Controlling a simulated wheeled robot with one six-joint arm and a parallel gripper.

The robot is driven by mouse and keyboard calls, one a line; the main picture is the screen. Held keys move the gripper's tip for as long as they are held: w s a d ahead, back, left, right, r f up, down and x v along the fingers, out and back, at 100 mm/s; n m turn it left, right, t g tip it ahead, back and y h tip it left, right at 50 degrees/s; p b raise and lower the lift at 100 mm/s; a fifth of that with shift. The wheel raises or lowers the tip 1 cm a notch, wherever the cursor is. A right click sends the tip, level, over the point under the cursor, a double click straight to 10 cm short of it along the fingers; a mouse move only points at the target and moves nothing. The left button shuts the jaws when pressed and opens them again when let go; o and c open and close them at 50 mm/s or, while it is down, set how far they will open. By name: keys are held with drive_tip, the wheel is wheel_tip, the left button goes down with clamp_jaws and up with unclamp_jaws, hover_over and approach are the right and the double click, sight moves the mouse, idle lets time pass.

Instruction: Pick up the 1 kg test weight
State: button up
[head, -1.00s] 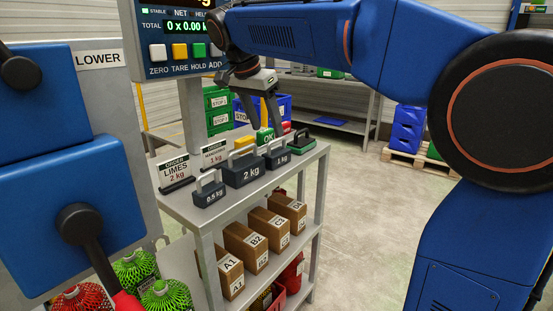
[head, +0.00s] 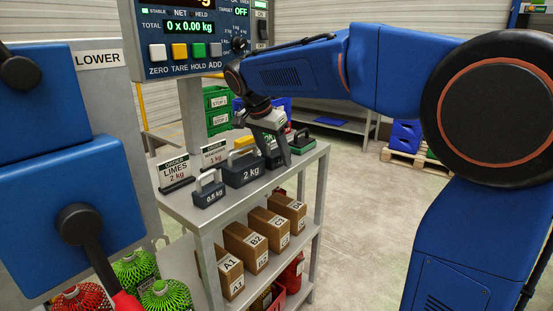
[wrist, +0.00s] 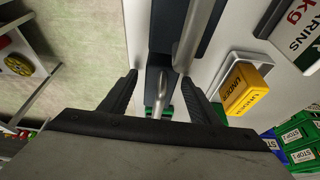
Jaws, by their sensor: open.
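The 1 kg test weight (head: 273,161) is a dark block with a light handle, on the top shelf of the grey cart, right of the 2 kg weight (head: 244,170). In the head view my gripper (head: 276,156) is lowered over it, and its fingers hide much of it. In the wrist view the weight's handle (wrist: 160,96) lies between my gripper's two open fingers (wrist: 160,80), with gaps on both sides. The dark 2 kg weight also shows at the top of the wrist view (wrist: 167,22).
The 0.5 kg weight (head: 209,190) and sign cards (head: 174,171) stand to the left on the cart (head: 203,218). A yellow block (wrist: 247,90) is close beside my gripper. A green-topped item (head: 303,143) sits on the right. Boxes (head: 240,245) fill the lower shelf.

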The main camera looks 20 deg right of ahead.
clamp_jaws()
drive_tip(key=shift+r, duration=0.1)
idle(0.3)
